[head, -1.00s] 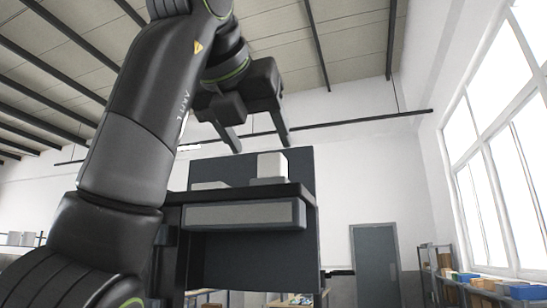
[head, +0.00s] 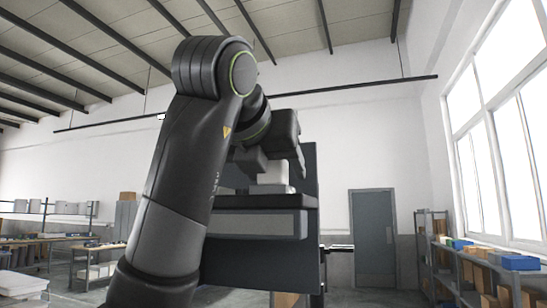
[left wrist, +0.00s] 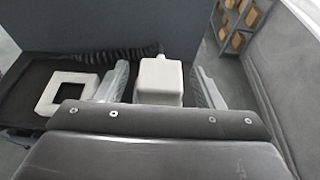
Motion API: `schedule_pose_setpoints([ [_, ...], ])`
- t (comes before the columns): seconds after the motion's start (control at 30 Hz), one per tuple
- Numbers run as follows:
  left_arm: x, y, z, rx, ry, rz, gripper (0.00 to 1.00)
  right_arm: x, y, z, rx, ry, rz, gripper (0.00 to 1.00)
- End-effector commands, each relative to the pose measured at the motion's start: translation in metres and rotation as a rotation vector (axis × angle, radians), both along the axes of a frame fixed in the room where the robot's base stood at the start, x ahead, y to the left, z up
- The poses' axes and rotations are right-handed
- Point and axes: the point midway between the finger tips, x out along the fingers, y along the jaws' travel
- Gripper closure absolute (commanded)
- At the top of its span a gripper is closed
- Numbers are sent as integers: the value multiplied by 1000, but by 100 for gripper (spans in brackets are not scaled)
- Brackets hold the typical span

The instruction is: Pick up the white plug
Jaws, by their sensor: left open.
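The white plug (head: 271,176) stands on the dark shelf of a lift column, partly hidden behind my left gripper in the head view. In the left wrist view the plug (left wrist: 158,84) is a white block with a small nub at its far end. My left gripper (head: 285,158) is at the plug, and its open fingers (left wrist: 161,84) stand on either side of it. Gaps show between the plug and both fingers. A white square frame (left wrist: 48,100) with a dark opening lies to the left of the plug on the shelf. My right gripper is out of view.
The shelf has a light grey front panel (head: 257,224) and a dark upright back panel (head: 308,165) behind it. Shelving with boxes (head: 470,262) stands at the right under windows. Workbenches (head: 90,255) are at the far left.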

Motion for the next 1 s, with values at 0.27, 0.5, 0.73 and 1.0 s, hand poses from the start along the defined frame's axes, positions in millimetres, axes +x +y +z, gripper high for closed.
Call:
schedule_pose_setpoints([
  [0.27,4,-1,-2,-1,-1,0,38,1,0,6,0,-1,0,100],
  [0.5,3,-1,-2,0,-1,0,54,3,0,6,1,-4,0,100],
  [0.73,3,-1,-2,0,-1,0,84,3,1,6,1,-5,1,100],
  [1.0,3,-1,-1,-1,-2,0,87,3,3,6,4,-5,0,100],
])
